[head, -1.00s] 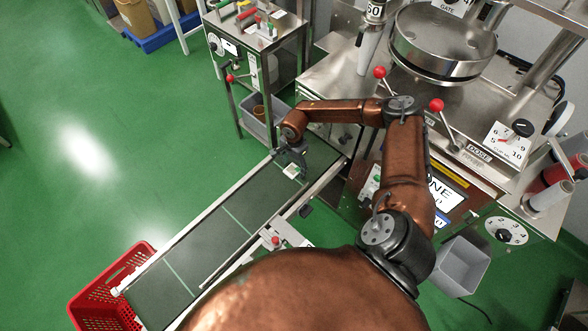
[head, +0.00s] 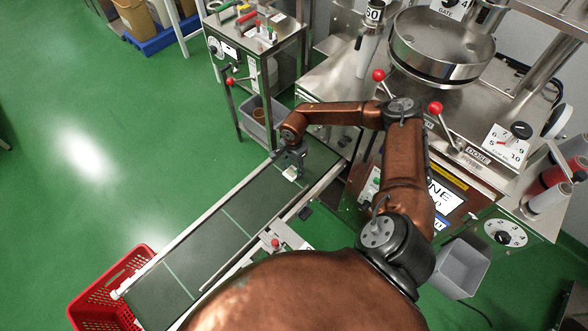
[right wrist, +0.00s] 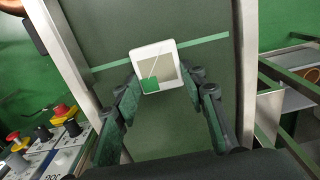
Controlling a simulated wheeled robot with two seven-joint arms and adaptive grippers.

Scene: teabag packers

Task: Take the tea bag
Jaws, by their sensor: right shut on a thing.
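The tea bag (head: 290,173) is a small pale square at the far end of the green conveyor belt (head: 222,236). In the right wrist view the tea bag (right wrist: 168,66) has a white border, a string and a green tag. My right gripper (head: 291,168) is over the belt, with its fingers shut on the tea bag. In the right wrist view the two dark fingers of my right gripper (right wrist: 165,82) are on either side of the bag's near part. I cannot tell whether the bag touches the belt. My left gripper is not in view.
A red basket (head: 98,300) stands at the belt's near left end. A grey bin (head: 262,113) is beyond the far end. Steel machines with red-knobbed levers (head: 378,76) stand at the right and back. The rest of the belt is clear.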

